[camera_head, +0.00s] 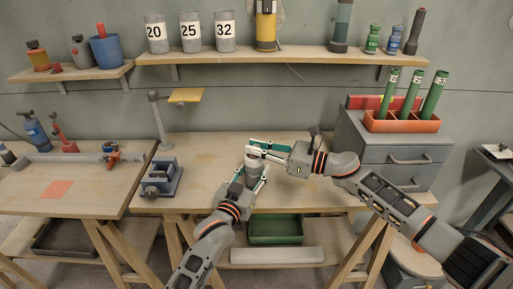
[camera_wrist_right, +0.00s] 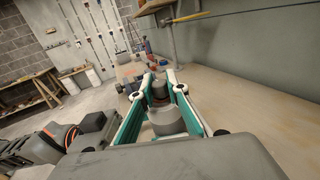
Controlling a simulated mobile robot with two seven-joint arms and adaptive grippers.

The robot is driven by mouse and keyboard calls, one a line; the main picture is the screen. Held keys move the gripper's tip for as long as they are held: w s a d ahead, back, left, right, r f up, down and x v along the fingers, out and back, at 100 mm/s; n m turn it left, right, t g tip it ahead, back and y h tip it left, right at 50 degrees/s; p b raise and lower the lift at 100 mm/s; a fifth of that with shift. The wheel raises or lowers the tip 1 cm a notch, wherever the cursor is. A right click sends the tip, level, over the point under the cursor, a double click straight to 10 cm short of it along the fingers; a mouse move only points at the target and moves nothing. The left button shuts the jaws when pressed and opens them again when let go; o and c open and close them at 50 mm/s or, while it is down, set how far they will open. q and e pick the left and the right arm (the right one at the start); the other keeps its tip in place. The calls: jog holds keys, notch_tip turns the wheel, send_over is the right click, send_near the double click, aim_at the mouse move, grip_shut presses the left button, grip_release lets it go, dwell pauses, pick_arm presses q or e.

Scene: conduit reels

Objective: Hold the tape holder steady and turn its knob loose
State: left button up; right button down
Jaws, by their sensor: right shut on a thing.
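The tape holder (camera_head: 252,170) is a grey, rounded piece standing above the middle workbench, partly hidden between my two grippers. My right gripper (camera_head: 254,150) comes in level from the right, its green-lined fingers at the holder's top. It is shut there, apparently on the knob, which its fingers mostly hide. In the right wrist view a grey round part (camera_wrist_right: 168,122) lies between the green finger pads, with a darker, reddish part near the fingertips. My left gripper (camera_head: 250,184) comes up from below, its fingers beside the holder's body; whether they are closed on it I cannot tell.
A small blue-grey vise (camera_head: 161,178) and a post stand left on the workbench (camera_head: 200,150). A grey drawer cabinet (camera_head: 390,155) with green tubes in an orange rack stands right. A shelf (camera_head: 290,55) runs behind. The bench between vise and holder is clear.

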jog(key=c, duration=1.9)
grip_release()
jog(key=v, duration=1.2)
pick_arm(q)
jog(key=o, duration=1.3)
